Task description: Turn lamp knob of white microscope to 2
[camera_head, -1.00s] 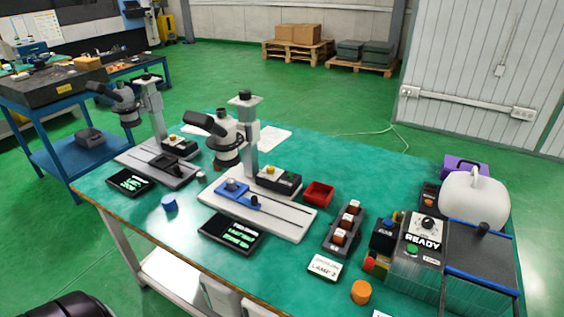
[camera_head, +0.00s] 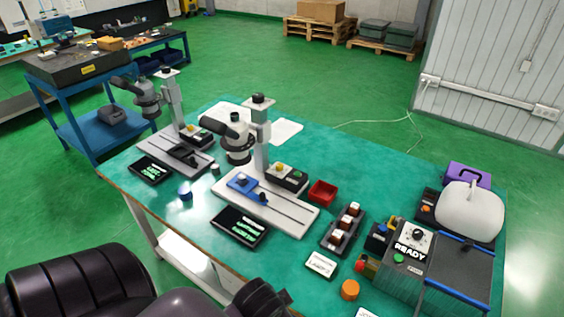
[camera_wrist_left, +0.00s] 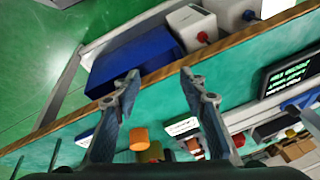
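The white microscope (camera_head: 258,150), with a grey head and a pale base, stands mid-table in the head view. A small dark box with a yellow knob (camera_head: 280,168) and a green button sits on its base by the column. The knob's setting is too small to read. A second microscope (camera_head: 172,100) with a greyer base stands to its left. My left gripper (camera_head: 264,300) is at the bottom edge of the head view, in front of the table and apart from the microscope. In the left wrist view its fingers (camera_wrist_left: 158,84) are spread with nothing between them. My right gripper is not in view.
A black display (camera_head: 239,227) lies before the white microscope. A red tray (camera_head: 322,193), a block holder (camera_head: 343,229), a "LAMP 2" card (camera_head: 321,263) and an orange cylinder (camera_head: 349,289) are to the right. A "READY" machine (camera_head: 411,249) fills the right end.

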